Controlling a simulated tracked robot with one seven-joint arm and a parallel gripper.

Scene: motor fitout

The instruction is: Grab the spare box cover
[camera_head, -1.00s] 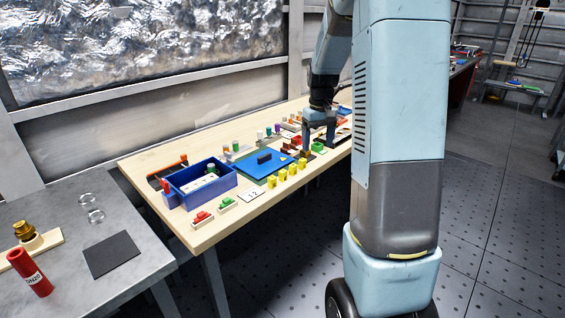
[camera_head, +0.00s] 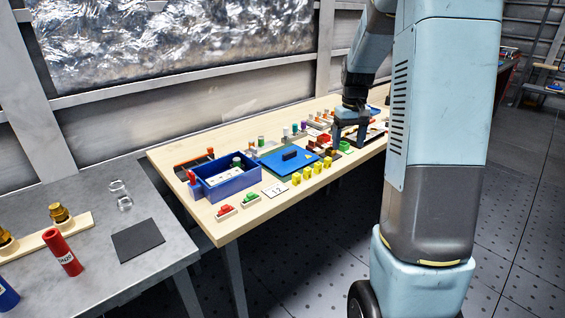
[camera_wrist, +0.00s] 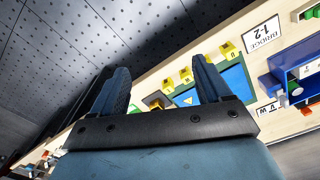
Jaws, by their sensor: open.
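A flat blue cover (camera_head: 270,165) with a dark bar-shaped handle lies on the wooden table, right of an open blue box (camera_head: 228,184). In the wrist view the blue cover (camera_wrist: 238,82) shows behind my right finger and palm, which hide part of it and its handle. My gripper (camera_head: 350,134) is above the table to the right of the cover, apart from it.
Several yellow pieces (camera_head: 312,172) stand along the cover's front edge. A small white card (camera_head: 276,190) and red and green pieces (camera_head: 226,211) are at the table's front. A grey table (camera_head: 92,262) with a red cylinder (camera_head: 63,254) is at left.

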